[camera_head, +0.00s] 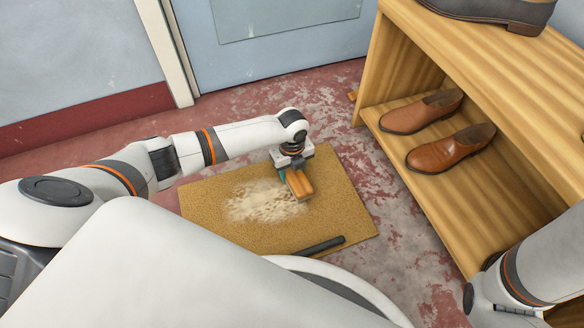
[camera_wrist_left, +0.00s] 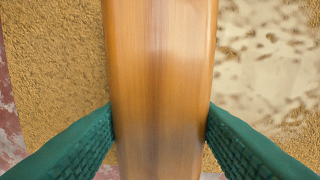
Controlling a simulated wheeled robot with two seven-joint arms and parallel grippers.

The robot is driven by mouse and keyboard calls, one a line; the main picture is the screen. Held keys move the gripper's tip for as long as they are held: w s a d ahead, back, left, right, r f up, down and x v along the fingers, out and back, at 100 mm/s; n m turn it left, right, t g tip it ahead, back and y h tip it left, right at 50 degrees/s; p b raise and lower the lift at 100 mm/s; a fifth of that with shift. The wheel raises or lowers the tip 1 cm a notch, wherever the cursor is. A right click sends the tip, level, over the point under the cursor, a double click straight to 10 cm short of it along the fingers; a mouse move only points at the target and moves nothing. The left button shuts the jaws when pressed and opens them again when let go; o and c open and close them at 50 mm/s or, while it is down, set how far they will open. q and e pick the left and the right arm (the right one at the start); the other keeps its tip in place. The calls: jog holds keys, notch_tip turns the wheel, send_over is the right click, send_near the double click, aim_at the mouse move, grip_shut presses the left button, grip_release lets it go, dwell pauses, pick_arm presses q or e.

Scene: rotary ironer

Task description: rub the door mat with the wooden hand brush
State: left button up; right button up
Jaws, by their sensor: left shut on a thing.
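The door mat (camera_head: 330,205) is a tan rectangle on the floor, with a pale dusty patch (camera_head: 262,202) left of its middle. My left gripper (camera_head: 295,178) is over the right part of the mat, shut on the wooden hand brush (camera_head: 299,186). In the left wrist view the brush (camera_wrist_left: 160,60) runs up the picture between two green fingers, with mat on both sides and the pale patch at right. The bristles are hidden, so I cannot tell whether they touch the mat. My right arm (camera_head: 520,275) shows at the lower right; its fingers are not visible.
A dark bar (camera_head: 318,246) lies at the mat's front edge. A wooden shoe rack (camera_head: 480,75) stands at right, with brown shoes (camera_head: 450,148) on its lower shelf and a dark shoe (camera_head: 490,12) on top. A blue door (camera_head: 280,45) is behind. Worn red floor surrounds the mat.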

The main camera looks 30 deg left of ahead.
pick_arm(q)
jog(key=shift+f, duration=0.4)
jog(key=shift+s+a+r+p, duration=0.25)
jog(key=shift+s+a+p, duration=0.25)
jog(key=shift+p, duration=0.25)
jog(key=shift+s+a+r+p, duration=0.1)
jog(key=shift+s+a+p, duration=0.4)
jog(key=shift+p, duration=0.25)
jog(key=shift+s+a+p, duration=0.3)
jog(key=shift+s, duration=0.1)
jog(key=shift+s+a+p, duration=0.6)
jog(key=shift+s+p, duration=0.1)
jog(key=shift+p, duration=0.1)
jog(key=shift+s+a+f+p, duration=0.3)
jog(key=shift+s+a+p, duration=0.15)
jog(key=shift+s+a, duration=0.15)
